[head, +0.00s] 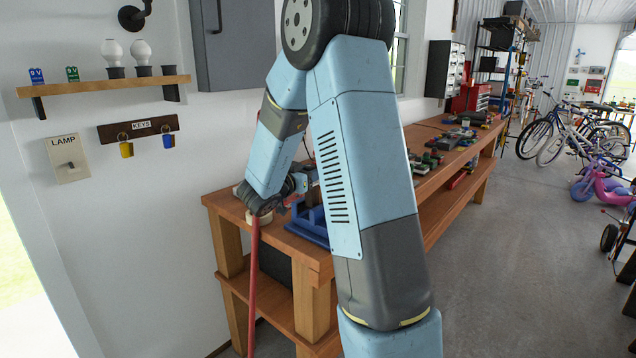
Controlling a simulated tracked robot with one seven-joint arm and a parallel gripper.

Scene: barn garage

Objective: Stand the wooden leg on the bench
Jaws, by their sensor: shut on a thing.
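My gripper (301,183) is at the near end of the wooden bench (222,202), just above its top. My own arm link covers much of it, and its fingertips are mostly hidden. A small brown piece (313,195) shows beside the gripper at the edge of my arm. It appears to be part of the wooden leg, held in the shut jaws. The rest of it is hidden behind my arm, so I cannot tell its tilt or whether it touches the bench.
A blue object (308,222) lies on the bench below my gripper. A red pole (253,290) stands in front of the bench's near end. Several small parts (425,160) lie farther along the bench. Open floor (510,250) lies to the right, with bicycles (572,130) beyond.

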